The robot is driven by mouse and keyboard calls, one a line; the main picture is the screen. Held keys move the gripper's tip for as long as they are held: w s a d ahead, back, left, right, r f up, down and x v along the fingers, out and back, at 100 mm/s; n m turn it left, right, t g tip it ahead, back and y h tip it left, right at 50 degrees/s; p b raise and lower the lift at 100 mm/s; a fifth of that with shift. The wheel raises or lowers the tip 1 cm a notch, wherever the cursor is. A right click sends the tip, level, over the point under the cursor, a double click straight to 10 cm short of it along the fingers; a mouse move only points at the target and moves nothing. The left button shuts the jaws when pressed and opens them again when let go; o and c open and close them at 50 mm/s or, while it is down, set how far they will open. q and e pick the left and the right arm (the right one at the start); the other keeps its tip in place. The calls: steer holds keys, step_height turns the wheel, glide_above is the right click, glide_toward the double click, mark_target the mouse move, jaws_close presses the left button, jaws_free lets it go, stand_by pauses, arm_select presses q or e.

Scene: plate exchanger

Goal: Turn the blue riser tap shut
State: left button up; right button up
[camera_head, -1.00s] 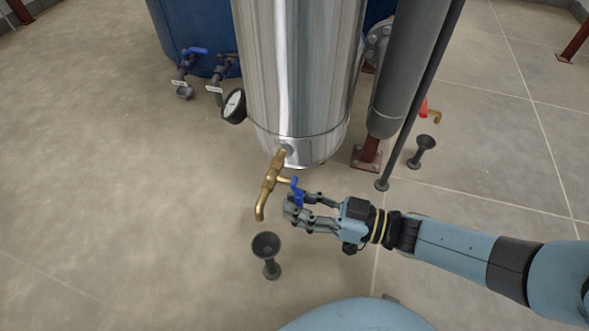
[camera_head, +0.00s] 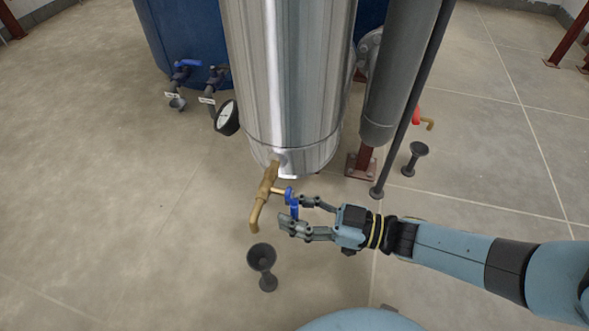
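The brass tap (camera_head: 264,190) sticks out from the foot of the shiny steel column (camera_head: 290,90), its spout pointing down. Its small blue handle (camera_head: 291,197) is on the tap's right side. My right gripper (camera_head: 289,212) reaches in from the right, with its fingers on either side of the blue handle. The fingers are apart at the handle, and I cannot tell whether they touch it. The near finger hides the handle's lower end. My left gripper is not in view.
A dark funnel drain (camera_head: 263,262) stands below the spout. A round gauge (camera_head: 228,117) hangs left of the column. A grey pipe (camera_head: 396,75) and a thin dark pole (camera_head: 411,105) stand to the right. A red-handled tap (camera_head: 421,119) and another funnel (camera_head: 416,155) are behind. Floor at left is clear.

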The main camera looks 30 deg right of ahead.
steer(key=shift+o, duration=0.8)
steer(key=v, duration=1.2)
